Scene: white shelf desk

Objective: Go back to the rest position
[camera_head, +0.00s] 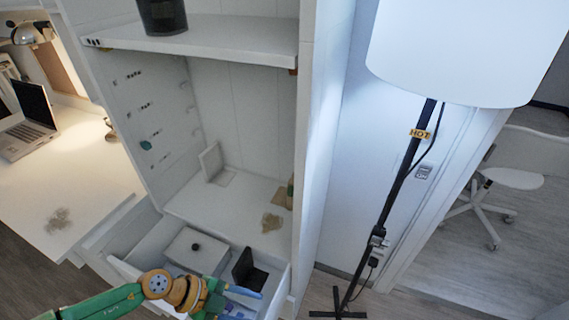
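My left arm, green with an orange joint, comes in from the lower left. My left gripper (238,304) is at the bottom of the view, over the front of a pulled-out white drawer (128,268). Bluish parts show near its tip, but they are small and partly cut off, so I cannot tell whether it is open or shut. My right arm and gripper are not in view.
Above are a white shelf (225,38) and a dark pot (162,14). A floor lamp (450,50) stands right; a desk with a laptop (30,125) is left.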

